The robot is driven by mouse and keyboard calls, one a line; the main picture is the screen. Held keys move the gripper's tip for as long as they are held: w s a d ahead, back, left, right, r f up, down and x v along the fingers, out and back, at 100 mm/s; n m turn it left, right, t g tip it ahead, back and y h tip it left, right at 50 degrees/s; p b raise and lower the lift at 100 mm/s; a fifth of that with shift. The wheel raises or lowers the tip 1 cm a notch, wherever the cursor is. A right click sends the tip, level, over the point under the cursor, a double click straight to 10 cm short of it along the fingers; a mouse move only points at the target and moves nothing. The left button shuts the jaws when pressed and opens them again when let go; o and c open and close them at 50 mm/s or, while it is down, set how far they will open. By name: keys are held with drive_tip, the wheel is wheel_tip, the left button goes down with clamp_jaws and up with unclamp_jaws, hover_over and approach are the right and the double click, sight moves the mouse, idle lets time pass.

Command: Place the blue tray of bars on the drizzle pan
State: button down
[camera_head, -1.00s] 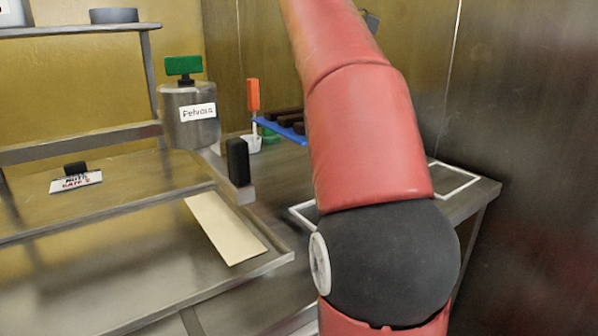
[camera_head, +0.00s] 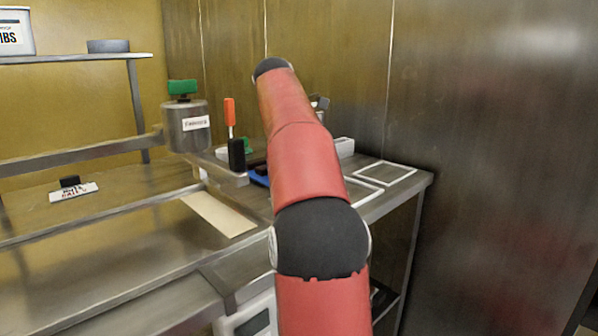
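The blue tray (camera_head: 260,181) is on or just above the steel table, mostly hidden behind my red arm. Only its left edge and a dark bar (camera_head: 257,164) beside it show. My gripper is hidden behind my arm, so I cannot see its fingers or whether it touches the tray. A small grey piece shows at the arm's far right side, but I cannot tell what it is. I cannot pick out the drizzle pan for certain. Two white rectangular outlines (camera_head: 386,173) lie at the table's right end.
A steel pot with a green top (camera_head: 187,125) stands left, with a black-handled bracket (camera_head: 236,155) before it. An orange-handled tool (camera_head: 229,112) stands behind. A white box (camera_head: 344,147) is right of my arm. A wall closes the right.

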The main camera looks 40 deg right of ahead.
drive_tip(key=shift+d+f, duration=0.1)
drive_tip(key=shift+f, duration=0.05)
drive_tip(key=c, duration=1.3)
unclamp_jaws()
